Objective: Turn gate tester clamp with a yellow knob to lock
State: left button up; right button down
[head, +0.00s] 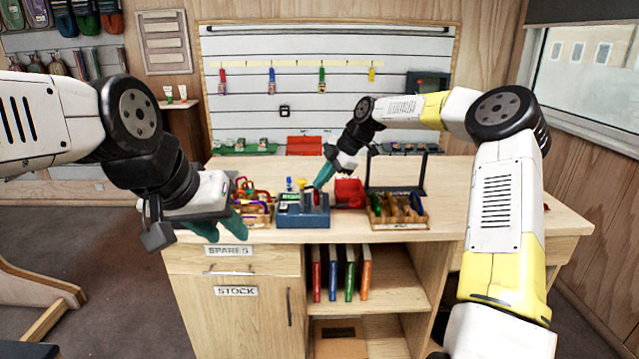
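The gate tester (303,216) looks like a small blue box with grey parts on top, near the front edge of the wooden bench.
A wooden tray (262,219) of colourful carabiners sits left of the tester. A red object (349,193) and a divided wooden rack (398,222) with a dark frame stand to the right. The bench (470,212) is bare further right.

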jog(key=shift+w+n+g, duration=0.4)
jog(key=shift+n, duration=0.2)
jog(key=shift+w, duration=0.15)
jog(key=shift+w+a, duration=0.1)
jog(key=shift+w, duration=0.1)
